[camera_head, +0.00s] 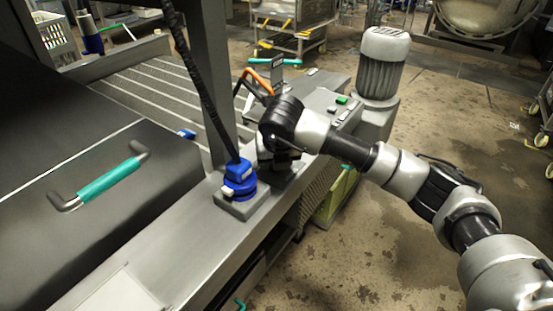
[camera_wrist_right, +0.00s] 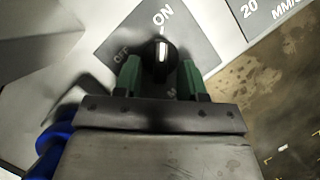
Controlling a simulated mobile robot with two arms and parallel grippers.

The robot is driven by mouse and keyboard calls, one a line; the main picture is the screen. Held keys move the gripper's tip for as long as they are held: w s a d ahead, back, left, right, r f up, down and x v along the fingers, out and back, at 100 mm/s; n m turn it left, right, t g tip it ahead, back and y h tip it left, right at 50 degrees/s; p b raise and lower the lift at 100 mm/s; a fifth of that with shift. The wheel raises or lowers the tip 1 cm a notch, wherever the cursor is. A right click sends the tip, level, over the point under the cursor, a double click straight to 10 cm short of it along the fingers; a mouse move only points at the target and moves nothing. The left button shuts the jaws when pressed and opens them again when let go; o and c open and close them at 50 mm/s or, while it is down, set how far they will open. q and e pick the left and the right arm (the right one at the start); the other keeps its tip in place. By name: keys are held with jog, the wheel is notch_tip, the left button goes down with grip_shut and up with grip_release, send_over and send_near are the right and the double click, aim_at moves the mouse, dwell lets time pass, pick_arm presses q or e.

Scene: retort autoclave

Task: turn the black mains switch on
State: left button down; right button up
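The black mains switch (camera_wrist_right: 158,62) shows in the right wrist view as a round knob on a dark plate (camera_wrist_right: 197,55). Its white pointer line points up towards the ON label; OFF is printed to its left. The two green fingers of my right gripper (camera_wrist_right: 162,72) stand apart on either side of the knob's lower part. A narrow gap shows at the right finger; contact at the left one is unclear. In the head view my right gripper (camera_head: 283,162) is over the machine's ledge, mostly covered by my wrist, and the switch is hidden. My left gripper is out of view.
A blue plug connector (camera_head: 238,178) with a black cable stands just left of my right gripper. A control box with a green button (camera_head: 342,99) and a grey motor (camera_head: 383,62) are beyond it. A green-handled cover (camera_head: 110,180) lies left. Open floor is at right.

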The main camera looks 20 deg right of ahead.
jog(key=v, duration=1)
jog(key=shift+s+r, duration=0.2)
jog(key=shift+r, duration=0.15)
